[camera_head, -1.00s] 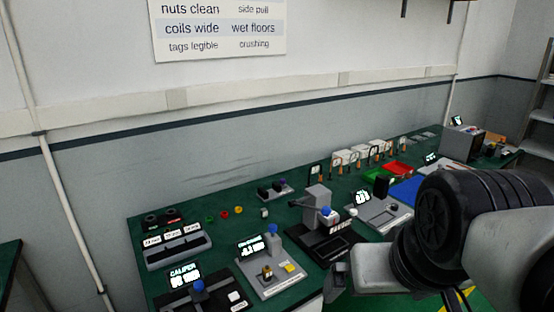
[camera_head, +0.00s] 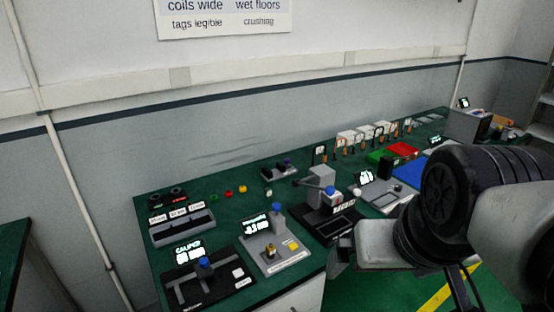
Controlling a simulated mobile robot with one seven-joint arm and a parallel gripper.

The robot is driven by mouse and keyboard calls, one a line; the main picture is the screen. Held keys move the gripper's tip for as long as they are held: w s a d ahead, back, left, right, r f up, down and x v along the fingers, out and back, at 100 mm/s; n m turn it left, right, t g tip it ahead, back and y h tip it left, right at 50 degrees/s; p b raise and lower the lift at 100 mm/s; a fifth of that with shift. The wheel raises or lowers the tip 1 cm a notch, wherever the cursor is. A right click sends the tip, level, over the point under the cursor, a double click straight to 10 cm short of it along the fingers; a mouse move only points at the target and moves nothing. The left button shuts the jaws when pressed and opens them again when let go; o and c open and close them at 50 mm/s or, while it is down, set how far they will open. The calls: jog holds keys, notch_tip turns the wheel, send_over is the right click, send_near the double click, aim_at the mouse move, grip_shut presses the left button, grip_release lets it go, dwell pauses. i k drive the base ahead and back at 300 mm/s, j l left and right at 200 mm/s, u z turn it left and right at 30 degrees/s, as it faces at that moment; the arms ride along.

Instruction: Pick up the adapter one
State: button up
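I cannot tell for certain which piece is the adapter; no readable label names it. A small brass-coloured piece (camera_head: 270,250) sits on the grey gauge stand (camera_head: 290,262) at the bench front. A small pale piece (camera_head: 269,192) lies farther back, beside coloured rings (camera_head: 228,193). A small tray with dark parts (camera_head: 280,171) stands near the wall. My gripper (camera_head: 341,259) is at the bench's front edge, right of the gauge stand and apart from these pieces. My arm links hide part of it, and its fingers are too unclear to show whether they are open.
The green bench (camera_head: 150,210) holds a caliper station (camera_head: 205,280), a labelled grey rack (camera_head: 183,230), a black press (camera_head: 322,205), and red (camera_head: 402,149) and blue (camera_head: 408,172) trays. Several upright hooked parts stand at the back right. Bare bench shows around the coloured rings.

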aim_at(270, 248)
jog(key=k+j, duration=0.25)
jog(key=k+j+u, duration=0.15)
jog(key=j, duration=0.25)
jog(key=i+l+u, duration=0.4)
jog(key=l, duration=0.15)
jog(key=i+l+u, duration=0.2)
jog(key=l, duration=0.15)
jog(key=i+l+u, duration=0.2)
jog(key=l+u, duration=0.2)
jog(key=l, duration=0.25)
